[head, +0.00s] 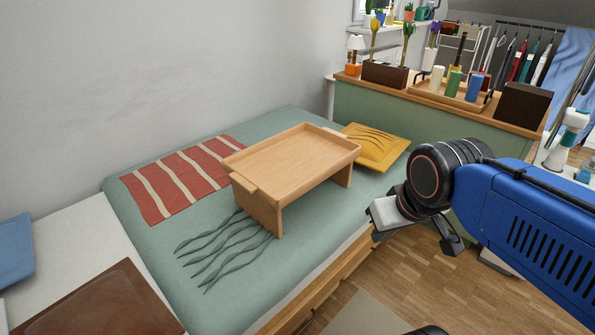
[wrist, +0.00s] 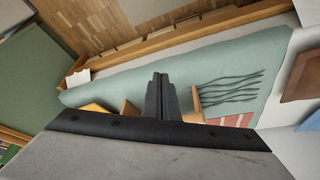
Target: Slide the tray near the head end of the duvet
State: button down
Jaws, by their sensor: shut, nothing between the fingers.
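The tray (head: 292,152) is a light wooden bed tray with raised rims, end handles and legs. It stands upright on the green duvet (head: 155,245), around the middle of the bed, between a striped red cloth and a yellow cushion. In the wrist view, parts of its wooden legs (wrist: 196,100) show behind my gripper, and the rest is hidden. The duvet (wrist: 225,65) spans that view. My gripper (wrist: 158,80) is shut and empty. In the head view it is at the right, apart from the tray, over the bed's near side, its fingers hard to make out.
A brown pillow (head: 100,302) and a blue cushion (head: 12,256) lie on the white sheet at the left. The red cloth (head: 180,178), dark wavy strands (head: 225,250) and the yellow cushion (head: 375,147) flank the tray. A green cabinet (head: 375,115) stands behind the bed's far end.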

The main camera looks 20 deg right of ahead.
aim_at(267, 176)
jog(key=i+l+u, duration=0.15)
jog(key=l+u, duration=0.15)
jog(key=l, duration=0.2)
jog(key=i+l+u, duration=0.15)
jog(key=l+u, duration=0.2)
jog(key=l, duration=0.15)
jog(key=l+u, duration=0.3)
jog(key=l, duration=0.25)
